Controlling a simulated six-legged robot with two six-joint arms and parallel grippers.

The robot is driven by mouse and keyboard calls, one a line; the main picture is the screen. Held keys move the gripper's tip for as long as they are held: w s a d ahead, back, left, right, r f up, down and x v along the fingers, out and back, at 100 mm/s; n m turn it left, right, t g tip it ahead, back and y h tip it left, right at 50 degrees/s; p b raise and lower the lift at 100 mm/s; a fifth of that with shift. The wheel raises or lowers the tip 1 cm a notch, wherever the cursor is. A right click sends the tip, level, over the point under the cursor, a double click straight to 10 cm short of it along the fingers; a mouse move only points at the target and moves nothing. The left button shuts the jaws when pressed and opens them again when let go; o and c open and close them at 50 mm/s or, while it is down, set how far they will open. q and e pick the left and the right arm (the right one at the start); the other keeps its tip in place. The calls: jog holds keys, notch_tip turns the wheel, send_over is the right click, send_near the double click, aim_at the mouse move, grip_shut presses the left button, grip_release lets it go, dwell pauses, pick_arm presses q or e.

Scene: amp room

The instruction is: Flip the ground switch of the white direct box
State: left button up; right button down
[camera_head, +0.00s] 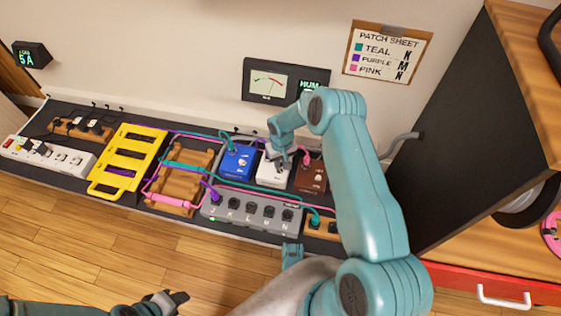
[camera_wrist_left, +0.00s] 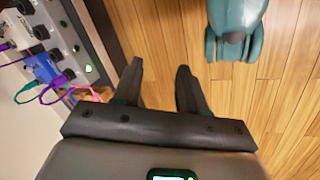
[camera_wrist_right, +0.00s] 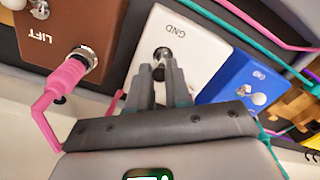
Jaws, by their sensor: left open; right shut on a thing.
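The white direct box (camera_head: 268,178) stands on the dark shelf between a blue box and a brown box. In the right wrist view the white box (camera_wrist_right: 203,50) shows the letters GND beside its switch (camera_wrist_right: 161,55). My right gripper (camera_wrist_right: 162,68) is shut on the switch of the white box, with the fingertips close together around it. In the head view the right gripper (camera_head: 280,158) reaches down over the white box and hides part of its top. My left gripper (camera_wrist_left: 160,72) is open and empty above the wooden floor; it also shows at the bottom of the head view (camera_head: 176,298).
The blue box (camera_head: 238,162) and brown box (camera_head: 311,176) flank the white one closely. A pink plug (camera_wrist_right: 72,70) stands near the right gripper. A grey pedal unit (camera_head: 250,211), yellow rack (camera_head: 128,150) and power strip (camera_head: 48,155) share the shelf. A HUM meter (camera_head: 285,80) hangs above.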

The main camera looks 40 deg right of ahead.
pick_arm(q)
jog(key=shift+f, duration=0.15)
pick_arm(e)
jog(key=shift+s+a+f+t+h+b, duration=0.15)
jog(key=shift+t+h+b, duration=0.25)
jog(key=shift+b, duration=0.4)
jog(key=shift+s+a+t+h+b, duration=0.3)
jog(key=shift+t+h+b, duration=0.35)
jog(key=shift+b, duration=0.55)
jog(key=shift+s+a+t+h+b, duration=0.1)
jog(key=shift+a+t+h+b, duration=0.15)
jog(key=shift+t+h+b, duration=0.25)
jog(key=shift+s+a+h, duration=0.15)
jog(key=shift+a+h, duration=0.05)
jog(key=shift+h, duration=0.25)
pick_arm(q)
jog(key=shift+t, duration=0.7)
jog(key=shift+w+a+f, duration=0.2)
jog(key=shift+w+f, duration=0.65)
jog(key=shift+f, duration=0.25)
jog(key=shift+w+a+f, duration=0.15)
jog(key=shift+w+f, duration=0.7)
jog(key=shift+f, duration=0.25)
pick_arm(e)
jog(key=shift+s+a+f+t+h, duration=0.1)
jog(key=shift+s+a+t+h, duration=0.1)
jog(key=shift+t+h, duration=0.45)
jog(key=shift+s+a+f+t+h, duration=0.1)
jog(key=shift+s+a+t+h, duration=0.1)
jog(key=shift+t+h, duration=0.45)
